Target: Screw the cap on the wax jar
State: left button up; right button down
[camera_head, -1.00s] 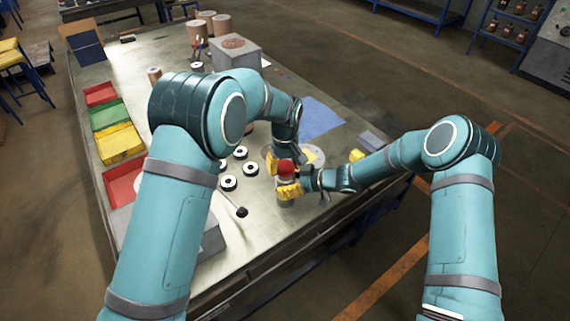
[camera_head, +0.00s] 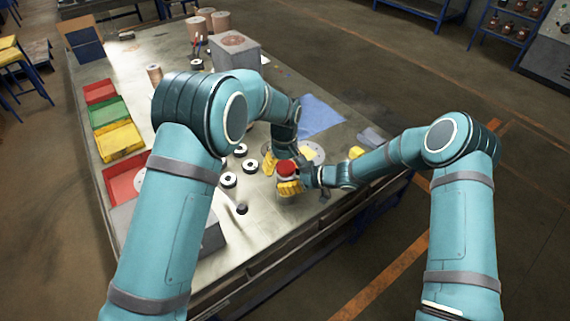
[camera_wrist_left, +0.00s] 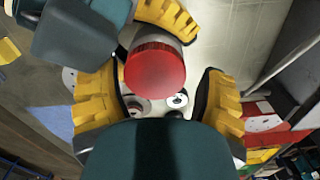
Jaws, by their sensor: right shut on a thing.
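The red cap (camera_head: 286,167) sits on top of the wax jar, whose body is mostly hidden in the head view. In the left wrist view the cap (camera_wrist_left: 155,70) is seen from above, with a pale strip of the jar (camera_wrist_left: 150,36) beyond it. My right gripper (camera_head: 289,187) is shut on the jar and holds it upright near the table's front right edge. My left gripper (camera_head: 285,158) is above the jar, its yellow fingers spread wide on either side of the cap. A gap shows beside the right-hand finger; contact at the left-hand finger is unclear. I cannot tell how tightly the cap sits.
Several black-and-white discs (camera_head: 229,180) lie left of the jar. A blue cloth (camera_head: 318,117) lies behind it. Red, green and yellow bins (camera_head: 120,142) line the left table edge. A grey box (camera_head: 235,50) stands at the back. Bare tabletop (camera_head: 262,228) lies in front.

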pick_arm(q)
jog(key=shift+d+r, duration=0.15)
jog(key=shift+d, duration=0.15)
jog(key=shift+r, duration=0.25)
notch_tip(320, 180, up, 3)
jog(key=shift+d+r, duration=0.1)
jog(key=shift+d, duration=0.05)
jog(key=shift+r, duration=0.5)
jog(key=shift+a+f, duration=0.15)
jog(key=shift+a, duration=0.1)
